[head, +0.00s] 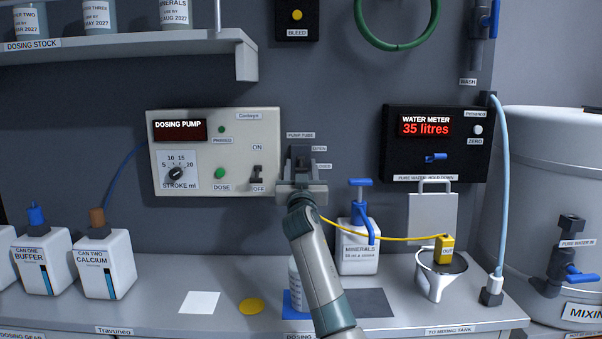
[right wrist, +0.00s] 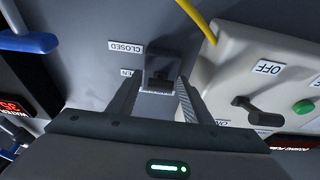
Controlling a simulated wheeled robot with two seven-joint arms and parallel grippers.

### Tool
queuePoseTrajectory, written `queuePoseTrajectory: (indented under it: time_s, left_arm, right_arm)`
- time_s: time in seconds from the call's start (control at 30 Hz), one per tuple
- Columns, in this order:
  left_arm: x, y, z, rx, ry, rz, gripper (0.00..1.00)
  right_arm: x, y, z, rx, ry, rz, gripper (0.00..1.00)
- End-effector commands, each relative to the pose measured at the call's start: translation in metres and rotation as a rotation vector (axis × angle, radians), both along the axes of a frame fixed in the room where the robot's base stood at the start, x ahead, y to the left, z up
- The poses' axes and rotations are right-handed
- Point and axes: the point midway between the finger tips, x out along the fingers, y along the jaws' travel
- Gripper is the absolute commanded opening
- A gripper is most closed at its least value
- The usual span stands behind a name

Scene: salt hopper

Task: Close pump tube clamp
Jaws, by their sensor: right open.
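The pump tube clamp (head: 299,151) is a small dark block on the grey wall under a "PUMP TUBE" label, with "OPEN" and "CLOSED" labels at its right. My right gripper (head: 301,172) is in front of it and hides its lower part. In the right wrist view the clamp (right wrist: 161,66) lies between the fingertips of my open right gripper (right wrist: 160,86). I cannot tell whether the fingers touch it. The lever's exact position is unclear. A yellow tube (head: 375,236) runs from behind my right wrist to a yellow fitting. My left gripper is out of view.
The dosing pump panel (head: 230,128) is close at the left, with a protruding switch. The water meter (head: 436,145) is at the right. The wall between the panels is otherwise mostly bare.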

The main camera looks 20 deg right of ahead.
Motion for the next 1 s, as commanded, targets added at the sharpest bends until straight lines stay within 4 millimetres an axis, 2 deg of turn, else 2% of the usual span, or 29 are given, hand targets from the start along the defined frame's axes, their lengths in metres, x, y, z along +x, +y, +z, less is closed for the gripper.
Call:
queuePoseTrajectory:
  time_s: [0.27, 0.47, 1.0]
  left_arm:
    - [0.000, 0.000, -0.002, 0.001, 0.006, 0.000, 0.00]
    - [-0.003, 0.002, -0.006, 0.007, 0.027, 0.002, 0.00]
    - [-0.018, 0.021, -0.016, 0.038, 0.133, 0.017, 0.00]
  right_arm:
    - [-0.009, 0.002, -0.004, -0.001, -0.001, -0.001, 0.45]
    - [-0.028, 0.008, -0.011, 0.001, 0.000, 0.000, 0.45]
    - [-0.113, 0.033, -0.039, 0.002, -0.002, 0.002, 0.45]
